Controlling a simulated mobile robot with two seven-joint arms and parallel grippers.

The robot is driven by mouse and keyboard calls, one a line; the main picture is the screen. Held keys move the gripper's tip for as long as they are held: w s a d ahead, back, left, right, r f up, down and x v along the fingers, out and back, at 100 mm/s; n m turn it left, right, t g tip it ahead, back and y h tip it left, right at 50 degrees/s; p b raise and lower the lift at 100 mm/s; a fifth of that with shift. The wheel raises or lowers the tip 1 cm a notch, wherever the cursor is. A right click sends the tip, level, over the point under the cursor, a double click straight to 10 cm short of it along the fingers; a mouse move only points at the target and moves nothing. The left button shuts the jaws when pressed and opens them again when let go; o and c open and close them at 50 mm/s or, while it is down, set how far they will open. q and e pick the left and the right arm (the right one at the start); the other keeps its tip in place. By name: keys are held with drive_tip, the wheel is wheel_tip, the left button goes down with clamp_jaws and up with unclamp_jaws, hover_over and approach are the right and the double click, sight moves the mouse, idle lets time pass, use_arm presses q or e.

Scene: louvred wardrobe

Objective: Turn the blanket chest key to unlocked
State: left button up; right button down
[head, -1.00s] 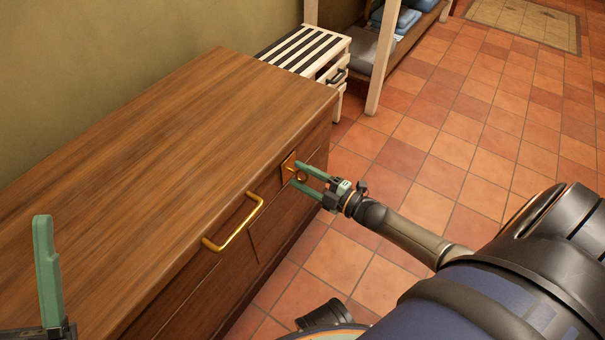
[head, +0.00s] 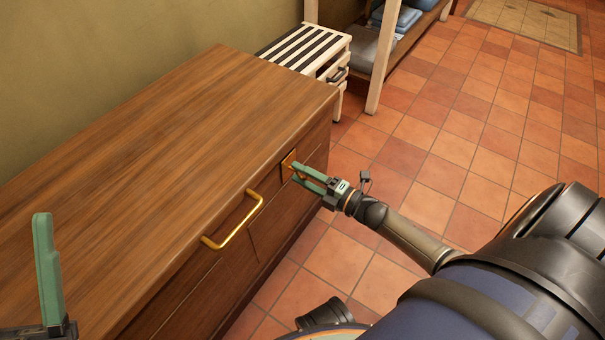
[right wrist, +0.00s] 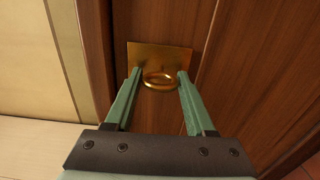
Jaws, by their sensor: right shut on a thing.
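The blanket chest (head: 150,140) is a brown wooden chest with a brass lock plate (head: 288,164) high on its front, near the far end. In the right wrist view the brass plate (right wrist: 140,55) carries a key with a ring-shaped bow (right wrist: 160,85). My right gripper (head: 297,173) is shut on the key; in the wrist view its green fingertips (right wrist: 159,76) press on either side of the bow. The key's shaft is hidden. My left gripper (head: 48,270) shows only one green finger at the lower left, over the chest top.
A brass bar handle (head: 233,222) sticks out of the chest front, nearer than the lock. The tiled floor (head: 450,140) to the right is clear.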

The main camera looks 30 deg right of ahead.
drive_tip(key=shift+c, duration=1.2)
unclamp_jaws()
drive_tip(key=p+v, duration=0.3)
drive_tip(key=v, duration=0.9)
drive_tip(key=shift+s, duration=0.25)
